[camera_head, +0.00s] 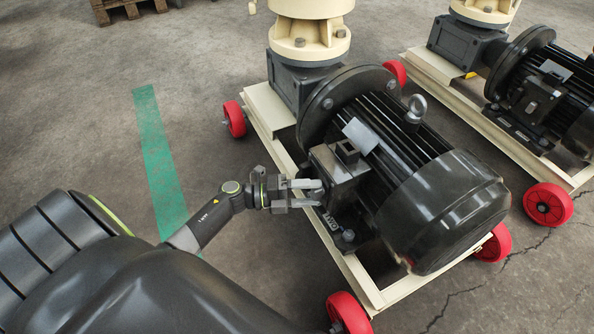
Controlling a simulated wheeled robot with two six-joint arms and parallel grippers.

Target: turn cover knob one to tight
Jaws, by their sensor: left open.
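The pellet mill's cream housing (310,28) stands at the top of the head view, cut off by the upper edge. Its black motor (440,205) lies in front of it on a cream frame. No cover knob can be clearly made out; a small cream fitting (252,7) shows at the housing's left, partly cut off. My left gripper (318,193) is open and empty, with its fingers pointing right at the near side of the motor's black terminal box (338,172). Whether the fingertips touch the box, I cannot tell. My right gripper is out of view.
The cream frame (268,112) stands on red wheels (235,118). A second mill with its motor (547,92) stands at the right. A wooden pallet (125,8) lies at the top left. The concrete floor at the left, with a green stripe (158,160), is clear.

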